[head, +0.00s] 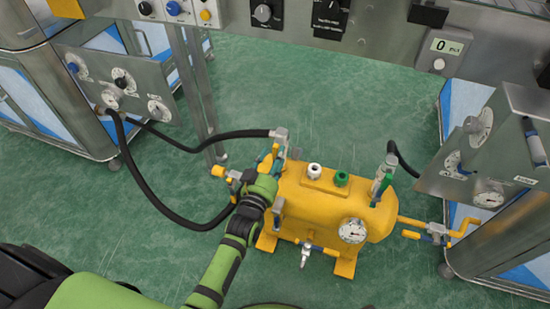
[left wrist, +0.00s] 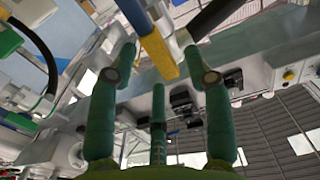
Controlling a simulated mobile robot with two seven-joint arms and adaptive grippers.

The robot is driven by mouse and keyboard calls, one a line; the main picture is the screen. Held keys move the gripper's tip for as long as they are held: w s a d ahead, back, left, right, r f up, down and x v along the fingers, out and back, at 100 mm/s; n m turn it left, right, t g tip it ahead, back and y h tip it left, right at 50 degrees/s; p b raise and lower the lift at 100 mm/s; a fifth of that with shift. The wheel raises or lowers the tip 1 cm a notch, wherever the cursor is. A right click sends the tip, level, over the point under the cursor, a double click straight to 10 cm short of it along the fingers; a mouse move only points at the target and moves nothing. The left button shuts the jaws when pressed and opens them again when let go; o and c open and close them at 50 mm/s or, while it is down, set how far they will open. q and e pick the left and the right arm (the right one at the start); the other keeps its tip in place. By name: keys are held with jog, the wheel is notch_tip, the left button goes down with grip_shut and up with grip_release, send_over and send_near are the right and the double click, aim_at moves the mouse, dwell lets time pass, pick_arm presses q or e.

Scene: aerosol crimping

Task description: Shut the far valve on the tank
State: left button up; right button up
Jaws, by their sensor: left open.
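The yellow tank (head: 325,210) stands on the green floor in the middle of the head view. A grey valve (head: 281,134) with a black hose rises at its far left end. My left gripper (head: 270,158) is at that end, close to this valve, and partly hides its lower part. In the left wrist view the green fingers (left wrist: 158,60) are spread, with a yellow bar-like part (left wrist: 160,56) between or just beyond them. I cannot tell whether they touch it. My right gripper is not seen.
A black hose (head: 215,143) runs from the left panel (head: 120,85) to the tank. A blue-handled valve (head: 437,230) sits on yellow piping at right. A pressure gauge (head: 353,230) and small drain valve (head: 306,253) face the front. The floor behind the tank is clear.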

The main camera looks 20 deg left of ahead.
pick_arm(q)
jog(key=shift+w, duration=0.4)
grip_shut()
